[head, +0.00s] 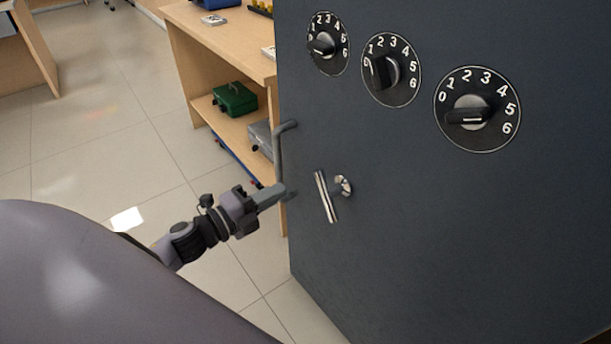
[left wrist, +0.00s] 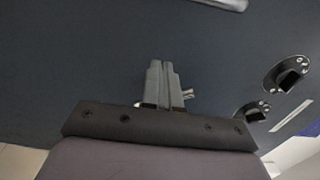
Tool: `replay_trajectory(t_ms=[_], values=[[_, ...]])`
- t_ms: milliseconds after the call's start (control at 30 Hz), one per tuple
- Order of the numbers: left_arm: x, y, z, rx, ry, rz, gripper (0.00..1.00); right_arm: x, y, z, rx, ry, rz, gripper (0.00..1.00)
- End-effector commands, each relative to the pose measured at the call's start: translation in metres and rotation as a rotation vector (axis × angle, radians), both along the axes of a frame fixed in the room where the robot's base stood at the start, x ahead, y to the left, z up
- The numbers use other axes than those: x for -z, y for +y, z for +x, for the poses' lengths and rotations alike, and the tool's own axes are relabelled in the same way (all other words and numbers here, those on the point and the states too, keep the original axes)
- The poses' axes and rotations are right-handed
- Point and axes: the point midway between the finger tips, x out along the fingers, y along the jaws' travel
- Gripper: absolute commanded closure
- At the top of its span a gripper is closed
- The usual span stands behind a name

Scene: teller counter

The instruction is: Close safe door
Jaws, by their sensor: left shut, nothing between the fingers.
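The safe door (head: 400,240) is a large dark grey panel filling the right of the head view. It carries three numbered dials (head: 477,110) and a chrome lever (head: 326,196). A grey bar handle (head: 278,155) stands upright along its left edge. My left gripper (head: 286,192) is shut and empty, its tips at the lower end of the bar handle; I cannot tell if they touch it. In the left wrist view the shut fingers (left wrist: 165,68) point at the dark door surface (left wrist: 90,60). The safe's opening is not visible. My right gripper is not in view.
A wooden shelf desk (head: 222,52) stands behind the door's left edge, holding a green case (head: 235,99) and a grey box (head: 262,136). Another wooden desk (head: 30,60) is at the far left. The tiled floor (head: 110,110) between them is clear.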

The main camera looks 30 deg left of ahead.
Motion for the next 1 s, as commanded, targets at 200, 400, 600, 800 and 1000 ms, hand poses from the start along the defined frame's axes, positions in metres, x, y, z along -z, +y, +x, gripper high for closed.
replay_trajectory(t_ms=[200,400,600,800,1000], values=[[-0.001,-0.012,0.031,0.0,-0.003,0.0,1.0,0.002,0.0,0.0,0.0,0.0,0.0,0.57],[0.0,-0.021,0.057,0.001,-0.002,-0.001,1.0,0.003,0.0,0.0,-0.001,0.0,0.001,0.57],[0.0,-0.028,0.074,0.0,0.0,0.0,1.0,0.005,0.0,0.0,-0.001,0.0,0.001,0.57],[0.0,-0.031,0.08,0.0,0.0,-0.001,1.0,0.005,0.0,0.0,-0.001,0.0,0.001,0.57],[0.0,-0.031,0.08,0.001,0.0,-0.001,1.0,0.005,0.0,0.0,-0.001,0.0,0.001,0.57]])
